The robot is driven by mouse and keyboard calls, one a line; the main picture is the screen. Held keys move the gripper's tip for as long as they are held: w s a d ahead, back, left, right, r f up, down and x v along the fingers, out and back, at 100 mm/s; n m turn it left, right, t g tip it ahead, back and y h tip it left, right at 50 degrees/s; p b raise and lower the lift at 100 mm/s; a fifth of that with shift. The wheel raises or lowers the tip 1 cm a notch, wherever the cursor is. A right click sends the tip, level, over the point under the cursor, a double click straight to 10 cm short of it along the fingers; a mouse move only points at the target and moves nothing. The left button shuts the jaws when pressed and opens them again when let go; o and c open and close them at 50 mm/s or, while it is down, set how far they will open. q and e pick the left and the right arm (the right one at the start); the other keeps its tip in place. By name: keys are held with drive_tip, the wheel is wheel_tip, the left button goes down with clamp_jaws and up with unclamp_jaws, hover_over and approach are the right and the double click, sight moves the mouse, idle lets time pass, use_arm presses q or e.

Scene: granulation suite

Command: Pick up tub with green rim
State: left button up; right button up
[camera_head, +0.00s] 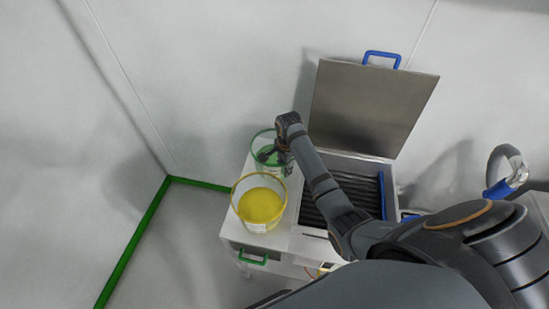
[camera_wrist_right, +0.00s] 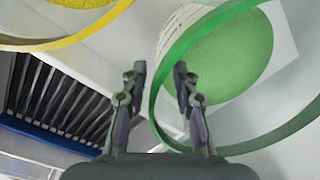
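The tub with the green rim (camera_head: 262,136) stands at the back left of a white cabinet, partly hidden by my right arm and gripper. In the right wrist view the tub's green rim (camera_wrist_right: 158,88) curves at the right, with green contents inside. My left gripper is not in view.
A tub with a yellow rim (camera_head: 236,197) and yellow contents stands just in front. To the right is a slatted open box (camera_head: 309,214) with a raised metal lid (camera_head: 372,105) and blue handle. The cabinet (camera_head: 232,222) has a green drawer handle. Walls are behind and left.

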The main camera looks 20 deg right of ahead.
clamp_jaws()
drive_tip(key=shift+r, duration=0.1)
idle(0.4)
wheel_tip(320, 180, up, 10)
idle(0.4)
